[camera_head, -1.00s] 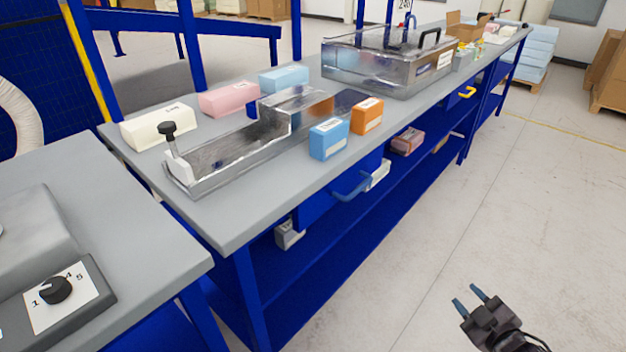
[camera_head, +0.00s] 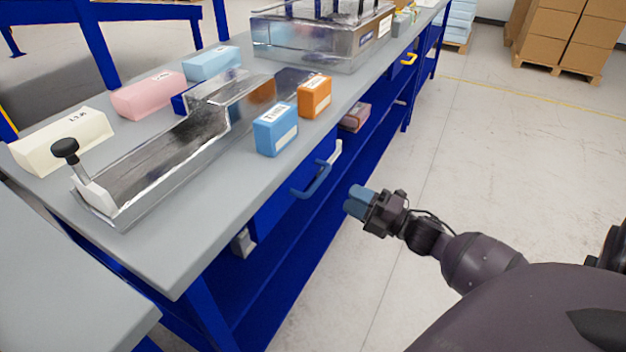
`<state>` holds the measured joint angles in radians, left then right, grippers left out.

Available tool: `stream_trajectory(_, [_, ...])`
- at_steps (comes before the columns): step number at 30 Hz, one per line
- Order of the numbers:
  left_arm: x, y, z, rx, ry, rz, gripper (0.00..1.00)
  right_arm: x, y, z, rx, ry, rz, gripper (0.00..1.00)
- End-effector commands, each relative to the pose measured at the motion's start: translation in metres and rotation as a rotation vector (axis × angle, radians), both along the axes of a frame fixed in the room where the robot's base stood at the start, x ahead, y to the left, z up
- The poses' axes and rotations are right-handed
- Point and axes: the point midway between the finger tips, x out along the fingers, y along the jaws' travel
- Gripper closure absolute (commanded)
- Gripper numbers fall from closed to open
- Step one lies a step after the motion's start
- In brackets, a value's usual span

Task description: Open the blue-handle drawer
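The blue handle (camera_head: 312,182) is on the front of a blue drawer (camera_head: 272,215) under the grey tabletop, near the middle of the head view. The drawer looks shut, its front close under the table edge. My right gripper (camera_head: 353,201) is in front of the drawer, just right of the handle and apart from it. Its blue fingers point left towards the handle. They overlap from this angle, so I cannot tell whether they are open or shut. Nothing shows between them. My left gripper is not in view.
A yellow handle (camera_head: 409,60) is farther along the bench. A blue block (camera_head: 275,130) and an orange block (camera_head: 315,96) stand near the table edge above the drawer.

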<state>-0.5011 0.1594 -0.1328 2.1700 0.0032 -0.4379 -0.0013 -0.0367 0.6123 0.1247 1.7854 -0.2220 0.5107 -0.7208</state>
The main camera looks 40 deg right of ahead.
Motion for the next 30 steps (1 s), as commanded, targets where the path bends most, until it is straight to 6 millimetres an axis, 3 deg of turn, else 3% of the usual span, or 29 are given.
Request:
stream_trajectory(15, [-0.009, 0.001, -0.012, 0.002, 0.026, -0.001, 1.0, 0.074, 0.031, 0.013, 0.003, 0.004, 0.0, 0.61])
stream_trajectory(21, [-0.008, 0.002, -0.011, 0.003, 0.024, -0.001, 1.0, 0.086, 0.035, 0.016, 0.002, 0.005, 0.0, 0.61])
stream_trajectory(30, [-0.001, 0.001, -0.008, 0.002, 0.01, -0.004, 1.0, 0.088, 0.036, 0.017, 0.003, 0.004, 0.0, 0.61])
